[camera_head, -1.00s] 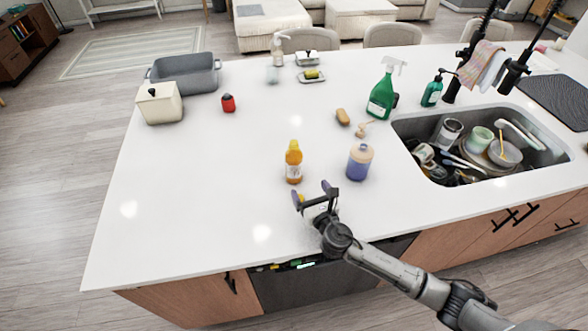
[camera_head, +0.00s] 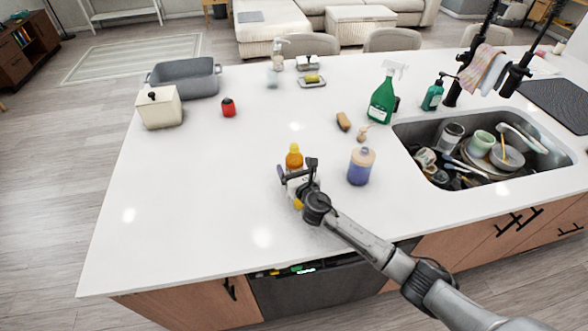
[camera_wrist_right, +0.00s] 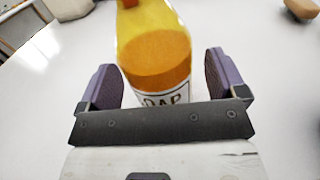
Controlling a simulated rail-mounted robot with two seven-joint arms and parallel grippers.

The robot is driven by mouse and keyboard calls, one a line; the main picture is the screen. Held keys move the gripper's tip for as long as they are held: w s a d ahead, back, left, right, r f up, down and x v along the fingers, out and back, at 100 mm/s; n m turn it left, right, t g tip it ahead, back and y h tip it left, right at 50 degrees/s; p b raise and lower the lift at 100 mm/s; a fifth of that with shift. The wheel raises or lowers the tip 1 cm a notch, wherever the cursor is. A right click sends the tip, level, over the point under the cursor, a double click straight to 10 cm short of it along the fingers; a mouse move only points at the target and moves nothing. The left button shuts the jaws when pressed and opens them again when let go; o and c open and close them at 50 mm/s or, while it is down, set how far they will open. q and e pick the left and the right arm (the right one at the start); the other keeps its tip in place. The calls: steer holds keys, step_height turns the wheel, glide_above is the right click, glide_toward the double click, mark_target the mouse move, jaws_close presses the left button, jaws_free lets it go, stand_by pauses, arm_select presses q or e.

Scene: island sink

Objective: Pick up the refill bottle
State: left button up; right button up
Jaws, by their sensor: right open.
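The refill bottle (camera_head: 294,157), a yellow bottle with an orange cap, stands upright on the white island top. My right gripper (camera_head: 297,168) is at its near side and hides its lower part in the head view. In the right wrist view, the bottle (camera_wrist_right: 155,58) shows orange liquid below a clear yellow upper part and a label partly hidden by the gripper. It sits between the two purple-padded fingers of my right gripper (camera_wrist_right: 161,78), which are open, with a gap on both sides. My left gripper is not in view.
The counter to the left is clear.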

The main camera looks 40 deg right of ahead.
steer(key=shift+w+d, duration=0.15)
steer(key=shift+w, duration=0.25)
steer(key=shift+c, duration=0.3)
steer(key=c, duration=1)
steer(key=shift+r, duration=0.1)
steer(key=shift+c, duration=0.2)
